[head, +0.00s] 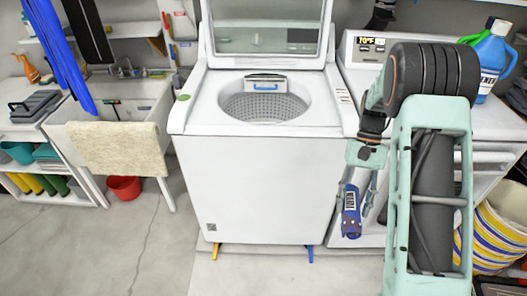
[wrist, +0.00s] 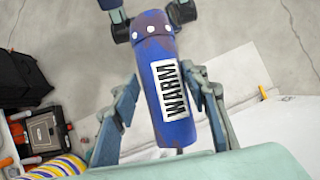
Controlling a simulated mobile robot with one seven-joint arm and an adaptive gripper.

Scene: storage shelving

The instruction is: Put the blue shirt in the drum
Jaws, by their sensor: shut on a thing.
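My gripper (wrist: 165,95) is shut on a rolled or cylindrical blue item (wrist: 158,60) with a white label reading WARM and small white dots. In the head view, the blue item (head: 351,222) hangs from my gripper (head: 360,190) at the right front of the washer. The white top-loading washer (head: 250,185) has its lid raised. Its round drum (head: 262,106) is open, with perforated metal walls. The gripper is right of the drum and lower than its opening, outside the washer.
A second white machine (head: 350,85) stands at the right, with a blue detergent bottle (head: 491,60) on top. A striped basket (head: 490,235) is at the lower right. A sink (head: 100,110) with a beige towel (head: 120,150) is at the left. The floor before the washer is clear.

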